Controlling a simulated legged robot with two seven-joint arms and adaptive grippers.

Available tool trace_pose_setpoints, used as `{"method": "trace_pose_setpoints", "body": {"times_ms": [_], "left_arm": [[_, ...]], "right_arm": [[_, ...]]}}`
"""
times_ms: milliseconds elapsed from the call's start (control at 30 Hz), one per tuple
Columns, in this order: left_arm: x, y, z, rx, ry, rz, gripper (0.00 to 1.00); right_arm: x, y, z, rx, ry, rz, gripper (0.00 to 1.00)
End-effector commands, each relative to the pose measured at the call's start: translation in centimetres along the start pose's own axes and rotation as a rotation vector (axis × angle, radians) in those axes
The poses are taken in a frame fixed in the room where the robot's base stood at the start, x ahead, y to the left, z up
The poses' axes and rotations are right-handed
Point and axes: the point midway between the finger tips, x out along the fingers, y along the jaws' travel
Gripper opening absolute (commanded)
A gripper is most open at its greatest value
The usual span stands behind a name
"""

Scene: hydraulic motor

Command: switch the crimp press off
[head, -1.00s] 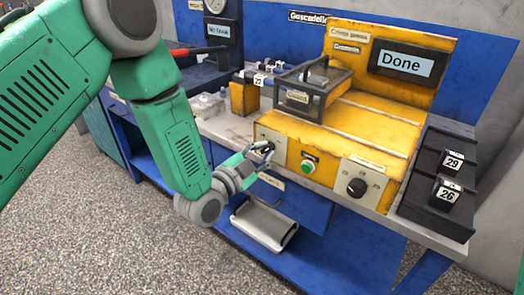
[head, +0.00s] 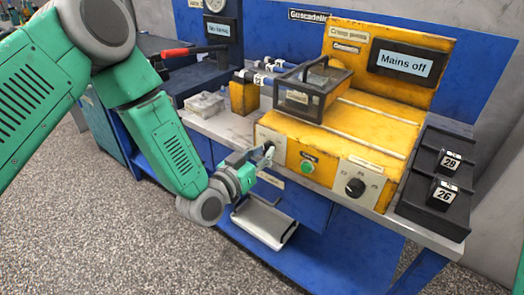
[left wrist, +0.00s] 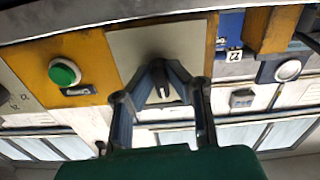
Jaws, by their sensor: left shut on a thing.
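The yellow crimp press (head: 335,135) stands on the bench, and its display (head: 402,66) reads "Mains off". My left gripper (head: 268,150) is at the switch plate on the left of the press front. In the left wrist view the gripper (left wrist: 162,85) is shut around the dark switch knob (left wrist: 162,92) on the grey plate (left wrist: 150,48); the fingers partly hide the knob. The green button (head: 307,167) sits right of that plate, and a black dial (head: 356,187) is further right. My right gripper is not in view.
A black rack (head: 432,200) with blocks labelled 29 and 26 stands at the right bench end. A yellow holder (head: 244,98) and a clear box (head: 205,104) stand left of the press. A light tray (head: 264,222) lies below.

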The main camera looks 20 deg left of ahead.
Motion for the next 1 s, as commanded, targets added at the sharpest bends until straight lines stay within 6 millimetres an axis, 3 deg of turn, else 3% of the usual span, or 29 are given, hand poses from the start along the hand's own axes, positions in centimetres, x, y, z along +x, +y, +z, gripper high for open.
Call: {"method": "trace_pose_setpoints", "body": {"times_ms": [33,600,1000], "left_arm": [[0.54,-0.07,-0.79,-0.045,0.021,-0.001,0.0],[0.54,-0.24,-0.88,-0.535,0.025,0.001,0.0],[0.52,-0.27,-0.89,-0.695,0.025,0.002,0.0]], "right_arm": [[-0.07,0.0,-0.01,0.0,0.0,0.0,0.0],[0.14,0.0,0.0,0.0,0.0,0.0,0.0],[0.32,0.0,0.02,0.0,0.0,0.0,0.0]]}}
